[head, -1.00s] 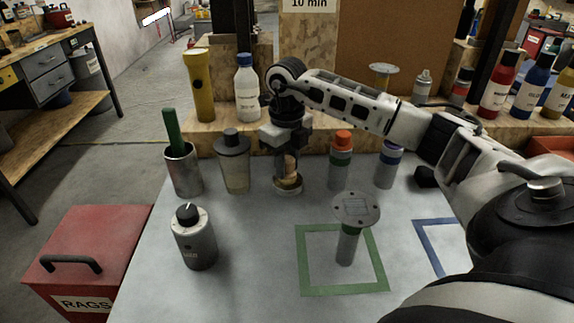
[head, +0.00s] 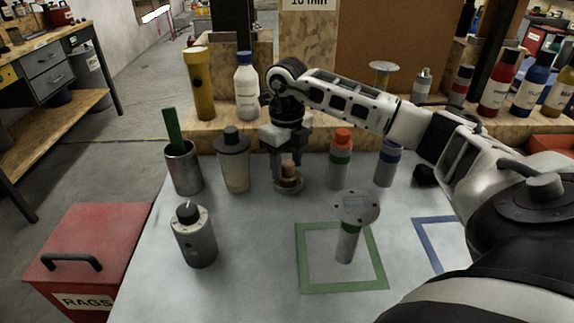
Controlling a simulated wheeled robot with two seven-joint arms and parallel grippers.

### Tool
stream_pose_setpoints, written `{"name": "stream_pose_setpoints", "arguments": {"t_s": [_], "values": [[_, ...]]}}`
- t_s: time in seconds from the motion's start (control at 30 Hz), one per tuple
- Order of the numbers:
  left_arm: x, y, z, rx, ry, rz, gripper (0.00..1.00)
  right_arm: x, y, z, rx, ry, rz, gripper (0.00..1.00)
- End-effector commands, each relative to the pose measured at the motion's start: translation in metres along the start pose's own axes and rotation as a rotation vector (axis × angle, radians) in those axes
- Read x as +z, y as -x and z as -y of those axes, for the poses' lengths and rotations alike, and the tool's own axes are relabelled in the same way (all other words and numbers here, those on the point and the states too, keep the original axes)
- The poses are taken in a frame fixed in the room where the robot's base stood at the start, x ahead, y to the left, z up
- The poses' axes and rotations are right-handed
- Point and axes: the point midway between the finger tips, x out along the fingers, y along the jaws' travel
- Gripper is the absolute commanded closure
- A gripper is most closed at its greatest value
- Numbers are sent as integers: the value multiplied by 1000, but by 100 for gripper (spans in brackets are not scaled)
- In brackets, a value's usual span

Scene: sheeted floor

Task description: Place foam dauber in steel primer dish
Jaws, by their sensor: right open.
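My right gripper (head: 288,158) points down at the back middle of the sheeted table, its fingers apart. A short brown, cork-like piece, which looks like the foam dauber (head: 289,171), stands roughly upright between and just below the fingertips. It stands in a small, low, round metal dish (head: 288,187), which looks like the steel primer dish. The lower end of the dauber is hidden inside the dish. I cannot tell if a finger still touches it. My left gripper is not in view.
A grey lidded cup (head: 234,163) and a steel pot with a green stick (head: 183,168) stand left of the dish. An orange-capped bottle (head: 341,160) stands right. A dial timer (head: 195,238) and a disc-topped stand (head: 356,210) are nearer. The front middle is clear.

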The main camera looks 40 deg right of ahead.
Motion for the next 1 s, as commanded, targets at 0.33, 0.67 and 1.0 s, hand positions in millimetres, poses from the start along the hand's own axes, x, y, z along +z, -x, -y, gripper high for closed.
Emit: {"name": "stream_pose_setpoints", "arguments": {"t_s": [0.33, 0.67, 1.0], "values": [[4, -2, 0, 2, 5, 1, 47, 1, 74, 0, 0, -1, 7, 51], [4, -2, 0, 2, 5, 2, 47, 0, 110, 0, 1, 0, 2, 51], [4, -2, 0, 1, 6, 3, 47, 0, 111, 0, 1, 0, 0, 51]]}}
